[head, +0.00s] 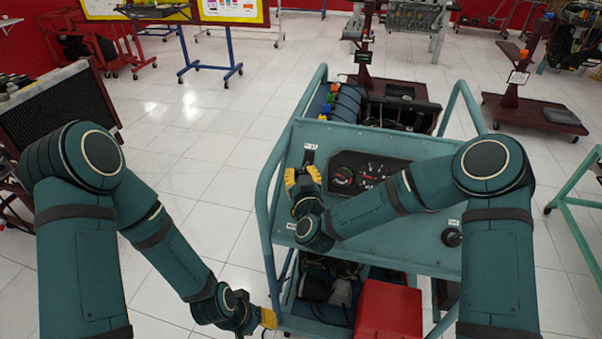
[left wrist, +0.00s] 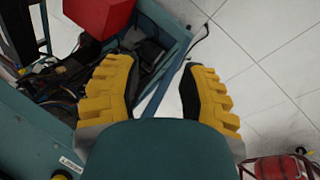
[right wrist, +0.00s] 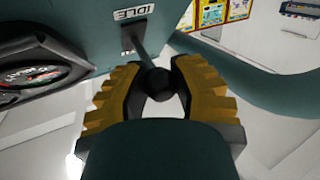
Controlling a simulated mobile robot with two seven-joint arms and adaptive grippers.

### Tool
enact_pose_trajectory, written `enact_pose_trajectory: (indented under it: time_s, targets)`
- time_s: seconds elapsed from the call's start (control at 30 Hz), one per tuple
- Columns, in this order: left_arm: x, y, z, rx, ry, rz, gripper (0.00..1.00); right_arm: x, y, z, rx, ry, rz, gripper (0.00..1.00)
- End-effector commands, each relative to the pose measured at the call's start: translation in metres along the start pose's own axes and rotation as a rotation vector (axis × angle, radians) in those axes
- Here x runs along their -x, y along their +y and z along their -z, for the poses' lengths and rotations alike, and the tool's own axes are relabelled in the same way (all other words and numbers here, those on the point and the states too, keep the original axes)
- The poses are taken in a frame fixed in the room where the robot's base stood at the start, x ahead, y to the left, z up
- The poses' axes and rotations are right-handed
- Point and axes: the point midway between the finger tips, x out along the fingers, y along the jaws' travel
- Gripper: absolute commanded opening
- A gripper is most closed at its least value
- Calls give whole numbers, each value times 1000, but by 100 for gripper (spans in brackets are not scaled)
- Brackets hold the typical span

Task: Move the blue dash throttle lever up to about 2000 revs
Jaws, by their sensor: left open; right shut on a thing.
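The throttle lever (right wrist: 142,47) shows in the right wrist view as a thin dark stem with a round black knob (right wrist: 160,84); its blue colour does not show. It comes out of the teal dash panel (head: 405,235) beside a white IDLE label (right wrist: 133,12). My right gripper (head: 303,178) is shut around the knob, one yellow padded finger on each side, and hides it in the head view. The dash gauges (head: 370,173) sit right of it; their readings are too small to tell. My left gripper (head: 268,318) is open and empty, low beside the stand's left front corner.
The teal tube frame (head: 264,210) curves around the panel's left side. A black knob (head: 451,237) is on the panel's lower right. A red box (head: 388,310) stands below the panel. Clear tiled floor lies to the left.

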Motion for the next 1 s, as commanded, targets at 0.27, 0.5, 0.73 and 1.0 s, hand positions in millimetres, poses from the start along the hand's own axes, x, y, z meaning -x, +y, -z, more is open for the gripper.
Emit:
enact_pose_trajectory:
  time_s: [0.27, 0.5, 0.73, 1.0]
  targets:
    - [39, 14, 15, 9, 32, 3, 41, -4, 3, 22, -75, -177, 9, 0]
    - [61, 22, 25, 16, 53, 5, 41, -9, 6, 30, -136, -311, 15, 0]
    - [65, 24, 27, 17, 58, 4, 41, -11, 7, 29, -156, -352, 16, 0]
    - [64, 24, 26, 17, 57, 4, 41, -11, 7, 28, -155, -351, 16, 33]
